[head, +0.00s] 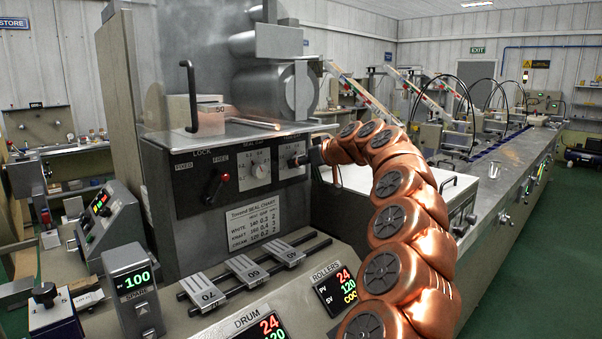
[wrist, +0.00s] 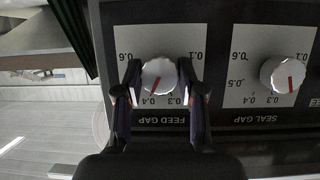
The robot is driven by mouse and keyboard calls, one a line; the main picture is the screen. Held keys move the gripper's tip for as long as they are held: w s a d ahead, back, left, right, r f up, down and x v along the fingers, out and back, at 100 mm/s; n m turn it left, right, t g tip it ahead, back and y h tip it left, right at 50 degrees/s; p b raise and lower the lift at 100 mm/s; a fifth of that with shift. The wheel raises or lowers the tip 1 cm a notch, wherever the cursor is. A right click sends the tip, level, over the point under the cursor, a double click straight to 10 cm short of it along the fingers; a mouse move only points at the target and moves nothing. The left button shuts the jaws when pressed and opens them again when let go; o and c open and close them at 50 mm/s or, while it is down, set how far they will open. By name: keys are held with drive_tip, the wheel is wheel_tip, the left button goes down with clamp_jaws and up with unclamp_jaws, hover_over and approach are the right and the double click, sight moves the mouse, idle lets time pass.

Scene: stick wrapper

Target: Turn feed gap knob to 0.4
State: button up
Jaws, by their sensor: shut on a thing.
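The feed gap knob (wrist: 158,75) is a round, light grey knob with a red pointer line, on a white dial plate labelled FEED GAP. The wrist view shows the panel upside down. The red line points at or very near the 0.4 mark (wrist: 148,101); a small offset cannot be ruled out. My gripper (wrist: 160,78) has one finger on each side of the knob and is shut on it. In the head view the knob (head: 294,163) shows small at the panel's right, with my gripper (head: 308,157) coming from the right.
The seal gap knob (wrist: 283,73) sits beside it on its own dial. A seal chart (head: 254,222) is below the dials, above a rail with several numbered tabs (head: 245,268). A black handle (head: 188,95) stands above.

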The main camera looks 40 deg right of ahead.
drive_tip(key=shift+f+b, duration=0.25)
drive_tip(key=shift+b, duration=0.15)
drive_tip(key=shift+r+n+b, duration=0.3)
drive_tip(key=o, duration=1.1)
drive_tip(key=shift+o, duration=0.2)
drive_tip(key=shift+s, duration=0.1)
drive_tip(key=a+v, duration=0.1)
drive_tip(key=v, duration=1)
drive_tip(key=shift+s+d+r, duration=0.2)
drive_tip(key=shift+s+d, duration=0.15)
drive_tip(key=shift+d, duration=0.05)
